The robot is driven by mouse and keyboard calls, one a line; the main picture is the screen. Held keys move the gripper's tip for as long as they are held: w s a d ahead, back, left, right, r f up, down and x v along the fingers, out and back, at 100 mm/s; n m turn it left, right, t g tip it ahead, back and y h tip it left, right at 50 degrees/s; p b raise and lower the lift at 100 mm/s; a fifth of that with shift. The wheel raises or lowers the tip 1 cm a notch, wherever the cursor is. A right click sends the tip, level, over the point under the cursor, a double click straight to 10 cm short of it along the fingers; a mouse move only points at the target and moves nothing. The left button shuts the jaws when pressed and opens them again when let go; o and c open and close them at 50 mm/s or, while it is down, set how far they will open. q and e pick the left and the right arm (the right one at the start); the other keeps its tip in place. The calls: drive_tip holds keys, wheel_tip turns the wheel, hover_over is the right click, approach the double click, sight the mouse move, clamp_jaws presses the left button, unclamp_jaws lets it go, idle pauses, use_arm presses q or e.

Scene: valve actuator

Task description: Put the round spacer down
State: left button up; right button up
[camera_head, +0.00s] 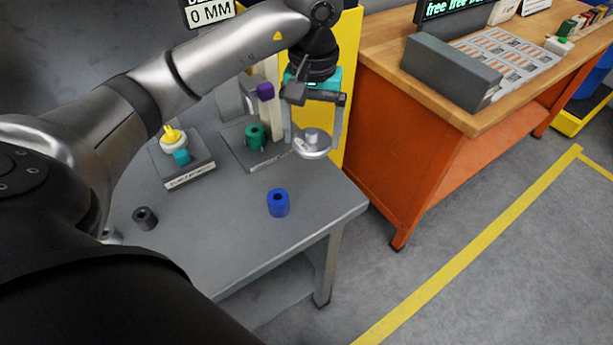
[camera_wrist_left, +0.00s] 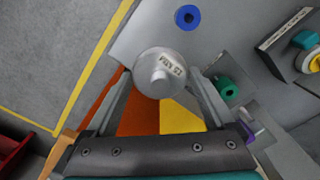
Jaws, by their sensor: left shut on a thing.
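The round spacer (camera_head: 312,147) is a silver disc with a short knob on top. My left gripper (camera_head: 312,135) is shut on it, one finger on each side. It is held near the right edge of the grey table (camera_head: 235,250), seemingly above the top; the exact gap cannot be told. In the left wrist view the spacer (camera_wrist_left: 160,72) sits between the fingertips and carries a small label. My right gripper is not in view.
A blue ring (camera_head: 278,203) and a dark ring (camera_head: 145,218) stand on the table. Behind are a plate with a yellow, white and teal stack (camera_head: 175,145) and a stand with a green part (camera_head: 255,136). The front right tabletop is clear. An orange bench (camera_head: 400,150) stands right.

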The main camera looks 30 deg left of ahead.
sight(311, 192)
use_arm(q)
wheel_tip(311, 192, down, 14)
drive_tip(key=shift+r+b, duration=0.1)
drive_tip(key=shift+b, duration=0.35)
drive_tip(key=o, duration=1.2)
drive_tip(key=shift+f, duration=0.2)
drive_tip(key=shift+o, duration=0.2)
wheel_tip(311, 192, up, 12)
drive_tip(key=shift+r+p, duration=0.15)
drive_tip(key=shift+p, duration=0.25)
